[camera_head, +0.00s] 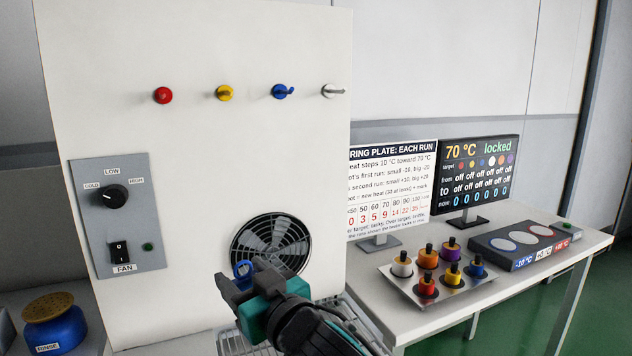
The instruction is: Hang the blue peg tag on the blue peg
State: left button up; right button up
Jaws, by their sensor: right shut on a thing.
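The blue peg (283,91) sticks out of the upper part of the white panel, third in a row of pegs. My right gripper (240,279) is low in front of the panel, left of and overlapping the fan opening. It is shut on a small blue ring-shaped thing, which looks like the blue peg tag (243,268). The tag shows just above the fingertips, well below the blue peg and apart from it. The fingers hide part of it. My left gripper is not in view.
Red (162,95), yellow (224,92) and white (328,90) pegs share the panel (200,180). A fan (272,243) and a control box (118,215) are lower. A blue rinse pot (55,325) stands left. Two screens and a tray (408,287) of bottles stand on the right table.

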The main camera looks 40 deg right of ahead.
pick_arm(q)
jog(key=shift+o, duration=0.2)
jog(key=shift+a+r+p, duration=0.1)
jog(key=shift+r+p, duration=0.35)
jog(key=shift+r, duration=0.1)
pick_arm(e)
jog(key=w+d+r+h, duration=0.1)
jog(key=w+d+r, duration=0.1)
jog(key=r, duration=0.6)
jog(key=w+d+r, duration=0.1)
jog(key=d+r, duration=0.2)
jog(key=r, duration=0.4)
jog(key=m+h, duration=0.1)
jog(key=h, duration=0.3)
send_near(283, 100)
jog(key=shift+m+g, duration=0.3)
jog(key=x, duration=0.3)
jog(key=r+p+x, duration=0.1)
jog(key=x, duration=0.1)
jog(key=shift+w+d+r, duration=0.1)
jog(key=shift+w+r, duration=0.1)
jog(key=shift+w, duration=0.2)
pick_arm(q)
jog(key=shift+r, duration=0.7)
pick_arm(e)
jog(key=shift+w+d+f, duration=0.1)
jog(key=shift+w+f, duration=0.15)
jog(key=shift+f, duration=0.05)
jog(key=shift+f, duration=0.1)
jog(key=o, duration=1.1)
